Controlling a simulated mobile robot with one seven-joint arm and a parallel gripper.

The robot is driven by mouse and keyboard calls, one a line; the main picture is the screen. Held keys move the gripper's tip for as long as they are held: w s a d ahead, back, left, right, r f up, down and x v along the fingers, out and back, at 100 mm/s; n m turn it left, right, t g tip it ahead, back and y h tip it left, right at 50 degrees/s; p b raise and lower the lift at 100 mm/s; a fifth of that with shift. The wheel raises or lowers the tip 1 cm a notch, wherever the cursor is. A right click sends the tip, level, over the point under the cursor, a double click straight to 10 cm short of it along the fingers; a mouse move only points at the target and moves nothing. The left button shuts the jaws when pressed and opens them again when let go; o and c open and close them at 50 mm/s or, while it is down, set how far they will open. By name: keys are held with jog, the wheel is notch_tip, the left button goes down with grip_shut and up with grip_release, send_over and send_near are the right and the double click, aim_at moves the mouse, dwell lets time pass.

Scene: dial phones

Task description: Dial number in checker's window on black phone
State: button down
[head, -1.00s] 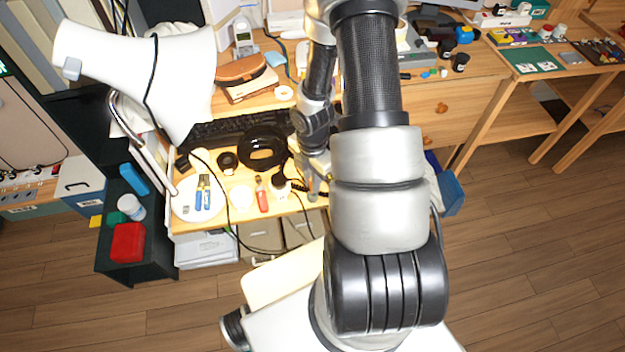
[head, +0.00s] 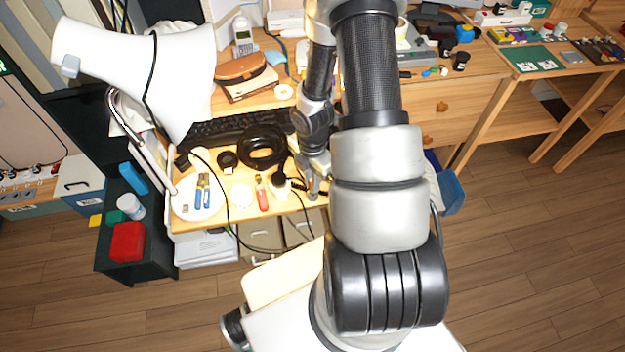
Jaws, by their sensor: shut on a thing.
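My gripper (head: 314,190) is at the right end of the lit desk, low over its front part and partly hidden behind my arm. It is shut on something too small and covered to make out. A small dark item (head: 280,178) with a black coiled cord lies just left of it. I cannot clearly make out a black phone or a checker's window. A pale cordless handset (head: 243,38) stands upright at the back of the desk, well away from my gripper.
A black ring (head: 263,147), a keyboard (head: 213,129), a red-handled tool (head: 262,194) and a white round plate (head: 185,208) are on the desk. A white lamp (head: 135,75) overhangs its left side. My arm covers the middle. Wooden floor (head: 540,250) is clear at right.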

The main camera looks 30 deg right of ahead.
jog(key=shift+f+b, duration=0.75)
jog(key=shift+f, duration=0.25)
jog(key=c, duration=1.7)
grip_release()
jog(key=shift+r, duration=0.1)
notch_tip(320, 180, up, 17)
jog(key=p, duration=0.5)
jog(key=shift+r+p, duration=0.15)
jog(key=shift+p, duration=0.15)
